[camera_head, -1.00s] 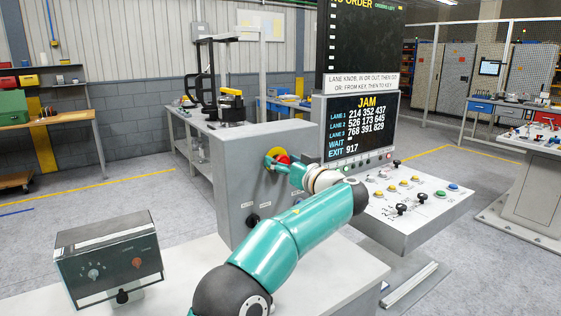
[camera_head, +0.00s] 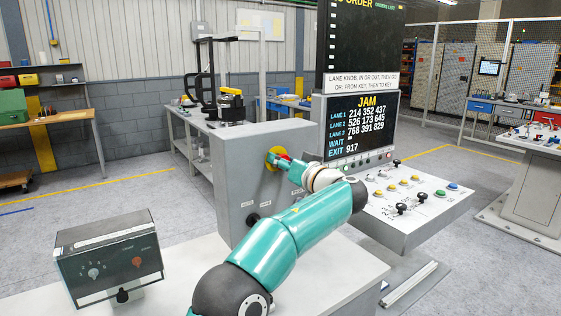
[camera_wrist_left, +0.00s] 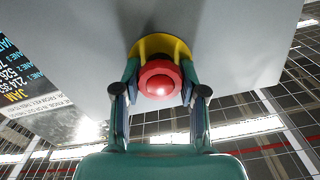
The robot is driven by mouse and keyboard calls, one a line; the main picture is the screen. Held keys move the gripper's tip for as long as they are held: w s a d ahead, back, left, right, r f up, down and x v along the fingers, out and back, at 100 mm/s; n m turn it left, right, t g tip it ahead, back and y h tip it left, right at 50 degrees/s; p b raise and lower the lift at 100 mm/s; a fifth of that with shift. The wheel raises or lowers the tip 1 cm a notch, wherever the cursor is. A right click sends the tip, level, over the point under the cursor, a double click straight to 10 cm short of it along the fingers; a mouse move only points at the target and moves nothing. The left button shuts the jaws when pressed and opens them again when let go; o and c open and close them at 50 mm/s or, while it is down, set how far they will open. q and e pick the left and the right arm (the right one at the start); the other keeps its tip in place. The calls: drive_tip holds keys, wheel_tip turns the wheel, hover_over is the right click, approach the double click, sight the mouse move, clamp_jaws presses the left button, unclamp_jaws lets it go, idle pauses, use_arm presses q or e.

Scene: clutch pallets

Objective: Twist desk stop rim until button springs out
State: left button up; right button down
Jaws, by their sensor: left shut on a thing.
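The desk stop is a red button (camera_wrist_left: 160,80) on a yellow round plate (camera_wrist_left: 158,47) on the side of the grey desk cabinet. In the left wrist view the fingers of my left gripper (camera_wrist_left: 160,88) lie on both sides of the red rim, shut on it. In the head view the yellow plate (camera_head: 276,157) shows behind my left gripper (camera_head: 278,161), which covers most of the red button. Whether the button is in or out cannot be told. My right gripper is not in view.
The sloped control panel (camera_head: 425,215) with buttons and levers is to the right, under a screen (camera_head: 362,125) reading JAM. A small control box (camera_head: 108,258) stands at front left.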

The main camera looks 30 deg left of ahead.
use_arm(q)
drive_tip(key=m, duration=0.3)
drive_tip(key=shift+w+d+f, duration=0.1)
drive_tip(key=shift+d+f, duration=0.05)
drive_tip(key=shift+d, duration=0.15)
drive_tip(key=shift+m+p, duration=0.35)
drive_tip(key=shift+m, duration=0.85)
drive_tip(key=o, duration=1.2)
drive_tip(key=shift+w+a+f, duration=0.1)
drive_tip(key=shift+w, duration=0.1)
drive_tip(key=shift+c, duration=0.2)
drive_tip(key=shift+s, duration=0.1)
drive_tip(key=v, duration=1.2)
